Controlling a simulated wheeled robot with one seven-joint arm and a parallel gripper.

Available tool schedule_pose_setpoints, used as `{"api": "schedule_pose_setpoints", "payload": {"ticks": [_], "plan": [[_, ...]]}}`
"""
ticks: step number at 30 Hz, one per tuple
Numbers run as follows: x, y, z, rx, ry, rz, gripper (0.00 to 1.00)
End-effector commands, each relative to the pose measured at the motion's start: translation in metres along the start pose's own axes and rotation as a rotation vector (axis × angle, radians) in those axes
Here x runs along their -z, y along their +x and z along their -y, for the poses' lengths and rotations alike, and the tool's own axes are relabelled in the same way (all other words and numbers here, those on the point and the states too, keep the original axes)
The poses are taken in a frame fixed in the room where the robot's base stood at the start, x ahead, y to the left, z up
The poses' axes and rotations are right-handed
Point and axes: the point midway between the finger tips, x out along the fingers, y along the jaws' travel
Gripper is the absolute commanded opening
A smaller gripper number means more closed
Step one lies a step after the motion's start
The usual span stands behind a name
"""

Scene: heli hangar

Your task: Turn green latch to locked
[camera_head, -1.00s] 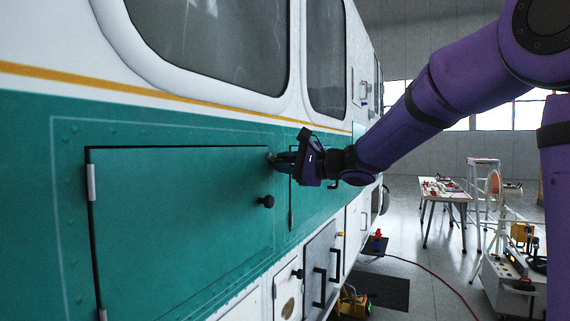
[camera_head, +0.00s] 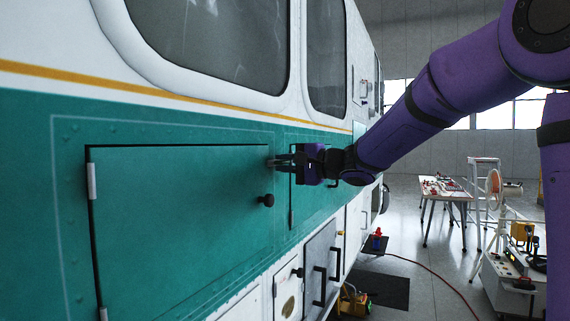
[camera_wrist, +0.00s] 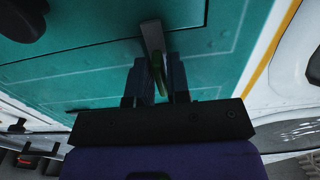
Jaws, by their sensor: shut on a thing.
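The latch (camera_wrist: 153,38) is a short grey bar with a green lower part, on the teal door (camera_head: 180,220) of the helicopter's side. In the wrist view its green end lies between the fingers of my gripper (camera_wrist: 157,75), which is shut on it. In the head view my gripper (camera_head: 274,161) is at the door's upper right corner, and its fingers mostly hide the latch there. The latch bar spans the door's edge seam in the wrist view; I cannot read any locked mark.
A black round knob (camera_head: 265,200) sits on the door just below my gripper; it also shows in the wrist view (camera_wrist: 22,18). A smaller teal panel (camera_head: 308,205) is to the right. A worktable (camera_head: 443,188) and a wheeled cart (camera_head: 512,280) stand at far right.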

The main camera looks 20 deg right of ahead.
Motion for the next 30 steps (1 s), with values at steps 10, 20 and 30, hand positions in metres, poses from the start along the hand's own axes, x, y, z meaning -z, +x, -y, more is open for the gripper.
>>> {"api": "schedule_pose_setpoints", "payload": {"ticks": [10,20,30], "plan": [[0.0,0.0,-0.002,-0.003,0.0,0.0,0.19],[0.0,0.0,-0.001,-0.001,0.0,0.0,0.36],[0.001,-0.038,0.0,-0.001,-0.001,-0.004,0.36]]}}
